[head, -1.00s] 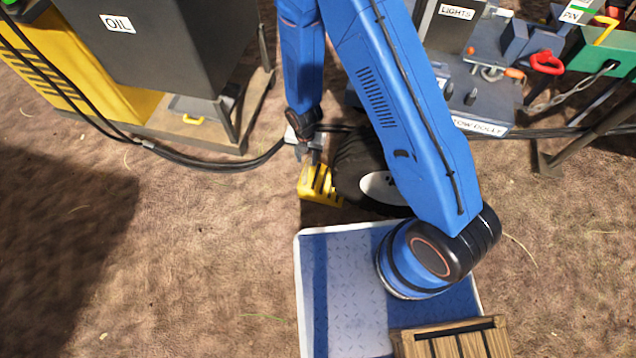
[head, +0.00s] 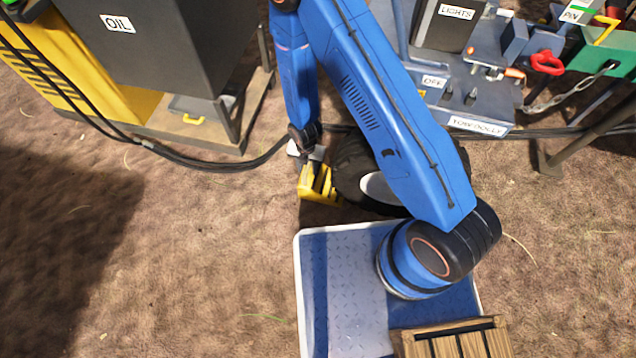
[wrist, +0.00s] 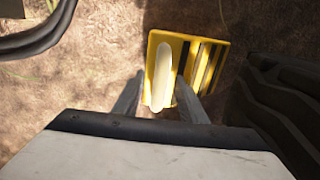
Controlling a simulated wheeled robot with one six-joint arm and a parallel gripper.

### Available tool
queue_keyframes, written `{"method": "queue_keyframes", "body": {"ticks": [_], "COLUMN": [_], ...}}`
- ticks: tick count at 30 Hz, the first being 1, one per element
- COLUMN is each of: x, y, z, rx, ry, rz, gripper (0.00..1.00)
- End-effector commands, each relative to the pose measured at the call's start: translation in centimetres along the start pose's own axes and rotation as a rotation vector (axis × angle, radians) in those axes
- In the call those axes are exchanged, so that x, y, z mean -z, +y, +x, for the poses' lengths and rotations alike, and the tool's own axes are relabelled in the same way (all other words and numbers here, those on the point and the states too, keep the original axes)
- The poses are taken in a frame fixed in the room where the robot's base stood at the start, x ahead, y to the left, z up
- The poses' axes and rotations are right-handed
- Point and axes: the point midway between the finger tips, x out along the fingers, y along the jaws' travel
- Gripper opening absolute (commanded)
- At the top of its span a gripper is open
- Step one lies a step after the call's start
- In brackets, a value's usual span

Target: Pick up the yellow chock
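The yellow chock (head: 316,184) lies on the dirt ground beside a black tyre (head: 362,166), in front of my platform. In the wrist view the chock (wrist: 214,66) has dark slots on its right part and a pale raised handle (wrist: 161,78) on its left. My gripper (head: 310,164) is at the chock's upper edge in the head view. In the wrist view its two fingers (wrist: 160,98) are apart, one on each side of the handle's near end. Contact with the handle cannot be told.
The tyre (wrist: 285,100) stands close on the right in the wrist view. A black hose (head: 205,161) runs along the ground to the left. The dark OIL tank (head: 165,50) stands at upper left, the tow dolly (head: 480,125) at upper right. Open ground lies to the left.

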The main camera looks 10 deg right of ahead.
Motion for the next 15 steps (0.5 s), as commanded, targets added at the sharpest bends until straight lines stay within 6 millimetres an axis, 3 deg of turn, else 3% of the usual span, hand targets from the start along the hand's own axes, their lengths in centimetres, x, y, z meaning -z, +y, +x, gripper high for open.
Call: {"method": "queue_keyframes", "body": {"ticks": [7,12,15], "x": [-0.01,-0.01,-0.01], "y": [0.03,0.03,0.03], "z": [0.09,0.08,0.07], "rx": [-0.001,-0.001,-0.001], "ry": [-0.001,0.000,0.000], "rz": [0.000,0.000,0.000], "gripper": [0.38,0.00,0.00]}}
